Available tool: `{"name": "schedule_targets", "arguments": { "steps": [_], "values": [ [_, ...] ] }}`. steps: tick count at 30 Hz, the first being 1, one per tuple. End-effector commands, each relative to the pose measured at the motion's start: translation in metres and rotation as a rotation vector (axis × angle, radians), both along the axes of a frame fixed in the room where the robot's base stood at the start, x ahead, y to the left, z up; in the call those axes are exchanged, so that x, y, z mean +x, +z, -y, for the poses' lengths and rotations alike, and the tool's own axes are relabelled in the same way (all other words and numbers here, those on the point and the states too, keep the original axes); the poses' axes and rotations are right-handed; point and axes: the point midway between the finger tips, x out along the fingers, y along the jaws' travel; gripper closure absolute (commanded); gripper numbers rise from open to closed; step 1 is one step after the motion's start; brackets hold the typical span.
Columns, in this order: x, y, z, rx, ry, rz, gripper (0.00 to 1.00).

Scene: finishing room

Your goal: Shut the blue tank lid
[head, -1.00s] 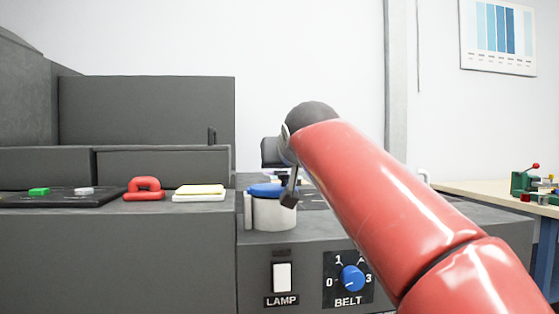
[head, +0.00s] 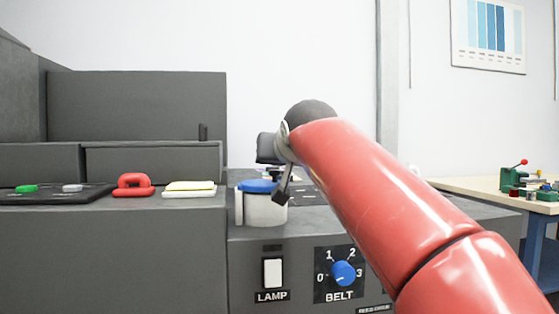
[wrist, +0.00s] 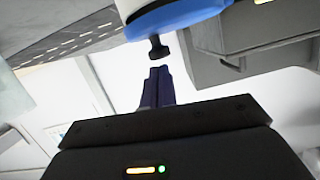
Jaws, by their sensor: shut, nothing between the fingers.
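The white tank (head: 261,208) stands on the dark machine top in the head view, with its blue lid (head: 257,186) lying across the mouth and looking about level. In the wrist view the tank (wrist: 127,7) shows upside down at the top, with the blue lid (wrist: 180,14) and a black knob (wrist: 158,49) on it. My gripper (wrist: 159,73) is shut and empty, its fingertips close to the knob with a small gap in the picture. In the head view my gripper is at the tank's right side, partly hidden by my red arm. I cannot tell whether the lid is fully seated.
A white lamp switch (head: 273,272) and a blue belt dial (head: 343,273) are on the front panel below the tank. To the left are a red handle (head: 134,185), a pale pad (head: 189,189) and green and grey buttons. A workbench (head: 480,187) stands at the right.

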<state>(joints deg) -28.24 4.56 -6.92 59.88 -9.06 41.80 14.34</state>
Motion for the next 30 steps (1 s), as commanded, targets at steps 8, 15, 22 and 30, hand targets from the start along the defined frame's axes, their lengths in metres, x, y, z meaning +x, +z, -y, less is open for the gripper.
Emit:
{"name": "schedule_targets", "arguments": {
  "steps": [8, 15, 22, 30],
  "values": [
    [-0.005, 0.044, 0.008, 0.003, -0.001, 0.002, 1.00],
    [-0.060, 0.052, 0.021, 0.002, -0.001, 0.003, 1.00],
    [-0.088, 0.060, 0.028, 0.001, 0.000, 0.001, 1.00],
    [-0.095, 0.054, 0.035, -0.008, -0.008, -0.017, 1.00]
  ]
}}
